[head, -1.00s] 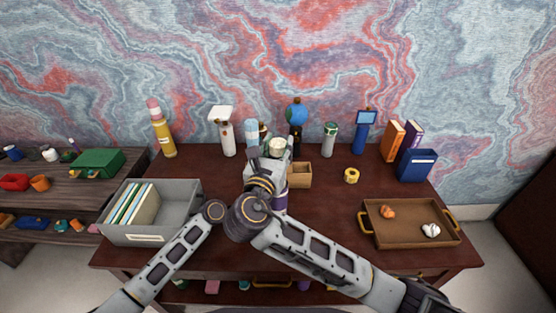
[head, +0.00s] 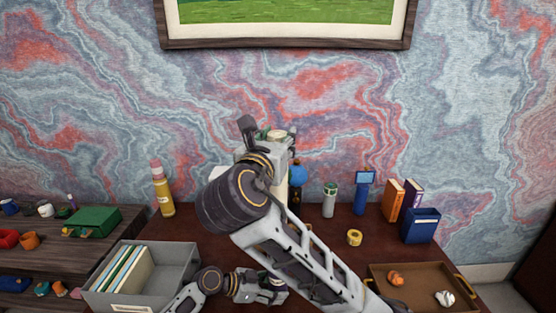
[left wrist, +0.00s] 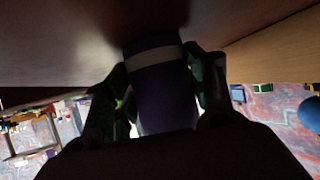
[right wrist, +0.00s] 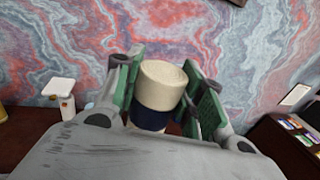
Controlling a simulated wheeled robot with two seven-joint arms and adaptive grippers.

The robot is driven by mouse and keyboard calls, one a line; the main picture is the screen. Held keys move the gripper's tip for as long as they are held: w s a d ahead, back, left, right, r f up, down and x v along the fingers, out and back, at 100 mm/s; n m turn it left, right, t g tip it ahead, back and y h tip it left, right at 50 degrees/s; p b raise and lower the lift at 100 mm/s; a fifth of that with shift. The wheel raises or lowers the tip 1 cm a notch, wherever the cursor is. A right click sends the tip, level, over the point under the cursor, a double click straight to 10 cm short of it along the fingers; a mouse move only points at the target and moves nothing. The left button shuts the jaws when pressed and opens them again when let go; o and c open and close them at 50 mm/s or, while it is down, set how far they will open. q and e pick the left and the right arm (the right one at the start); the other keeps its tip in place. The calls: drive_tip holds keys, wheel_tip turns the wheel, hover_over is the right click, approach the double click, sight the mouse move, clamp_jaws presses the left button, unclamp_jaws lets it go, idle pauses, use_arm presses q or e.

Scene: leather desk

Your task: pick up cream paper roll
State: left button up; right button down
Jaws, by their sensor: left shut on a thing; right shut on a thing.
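The cream paper roll (right wrist: 163,82) stands upright between the green-padded fingers of my right gripper (right wrist: 163,95) in the right wrist view, with a dark blue band below its cream top. In the head view my right gripper (head: 268,142) is raised in front of the wall, shut on the roll, whose pale top (head: 277,134) shows. My left gripper (left wrist: 163,85) is shut on a purple cylinder with a pale band (left wrist: 165,95) in the dim left wrist view. In the head view my left gripper (head: 272,287) is low at the desk, partly hidden by my right arm.
A grey bin with folders (head: 180,262) stands at the left and a brown tray (head: 418,278) at the right. A yellow tape roll (head: 354,237), a blue box (head: 421,226) and a yellow pencil-shaped bottle (head: 163,190) stand on the dark desk (head: 330,245).

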drive_tip(key=shift+r, duration=1.05)
use_arm(q)
drive_tip(key=o, duration=0.9)
drive_tip(key=shift+v, duration=6)
drive_tip(key=shift+s+a+f, duration=0.1)
drive_tip(key=shift+f, duration=0.05)
use_arm(e)
drive_tip(key=shift+s, duration=0.1)
